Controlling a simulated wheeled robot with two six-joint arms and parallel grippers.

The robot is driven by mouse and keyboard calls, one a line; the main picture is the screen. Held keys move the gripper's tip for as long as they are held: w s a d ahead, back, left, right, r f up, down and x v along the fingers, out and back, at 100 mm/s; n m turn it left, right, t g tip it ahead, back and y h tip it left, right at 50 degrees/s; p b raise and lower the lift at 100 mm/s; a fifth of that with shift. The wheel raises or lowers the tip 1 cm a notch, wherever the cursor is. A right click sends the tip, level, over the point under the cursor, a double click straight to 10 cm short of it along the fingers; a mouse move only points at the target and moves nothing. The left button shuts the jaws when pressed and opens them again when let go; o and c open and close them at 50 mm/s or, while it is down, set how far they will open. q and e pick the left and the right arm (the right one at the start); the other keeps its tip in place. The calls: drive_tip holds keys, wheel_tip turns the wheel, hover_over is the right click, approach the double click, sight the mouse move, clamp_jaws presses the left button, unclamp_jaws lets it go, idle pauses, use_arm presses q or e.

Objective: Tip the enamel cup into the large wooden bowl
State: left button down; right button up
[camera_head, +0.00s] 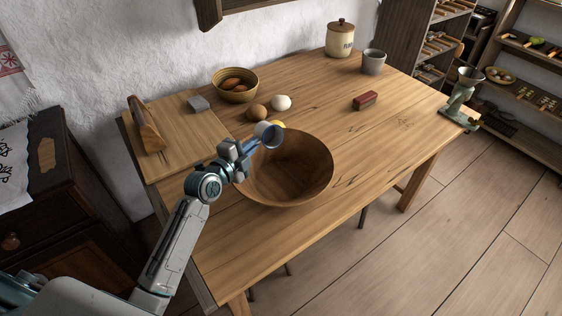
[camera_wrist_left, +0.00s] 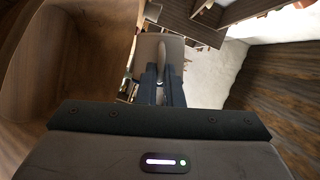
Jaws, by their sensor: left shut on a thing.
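The large wooden bowl (camera_head: 300,180) stands on the table near its front edge. My left gripper (camera_head: 250,146) is shut on the enamel cup (camera_head: 265,132), a small pale cup held above the bowl's back left rim. The cup looks tilted; its contents are not clear. A small yellow patch (camera_head: 278,124) shows at its far side, and I cannot tell whether it belongs to the cup. In the left wrist view the fingers (camera_wrist_left: 163,88) close on a pale part of the cup (camera_wrist_left: 160,46), and the bowl (camera_wrist_left: 52,65) fills the left side. My right gripper is not in view.
Behind the bowl lie a brown egg (camera_head: 256,112) and a white egg (camera_head: 281,102), near a yellowish bowl (camera_head: 222,92). A red block (camera_head: 365,100), grey tumbler (camera_head: 373,63) and lidded canister (camera_head: 340,40) stand farther back. The tabletop right of the bowl is clear.

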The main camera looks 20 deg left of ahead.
use_arm(q)
drive_tip(key=shift+d, duration=0.2)
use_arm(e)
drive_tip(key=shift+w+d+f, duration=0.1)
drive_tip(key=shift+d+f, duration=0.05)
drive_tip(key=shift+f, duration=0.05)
use_arm(q)
drive_tip(key=shift+s+d+m+t+b, duration=0.3)
drive_tip(key=shift+s+d+m+b, duration=0.05)
drive_tip(key=shift+m+b, duration=0.15)
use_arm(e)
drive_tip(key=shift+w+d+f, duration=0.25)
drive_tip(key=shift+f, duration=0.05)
use_arm(q)
drive_tip(key=shift+s+d+m+b, duration=0.1)
drive_tip(key=shift+m+b, duration=0.4)
drive_tip(key=shift+b, duration=0.6)
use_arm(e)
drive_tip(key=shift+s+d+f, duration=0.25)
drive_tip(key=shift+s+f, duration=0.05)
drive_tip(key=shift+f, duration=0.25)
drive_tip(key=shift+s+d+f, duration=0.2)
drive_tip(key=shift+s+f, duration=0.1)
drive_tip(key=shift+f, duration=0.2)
use_arm(q)
drive_tip(key=shift+b, duration=0.5)
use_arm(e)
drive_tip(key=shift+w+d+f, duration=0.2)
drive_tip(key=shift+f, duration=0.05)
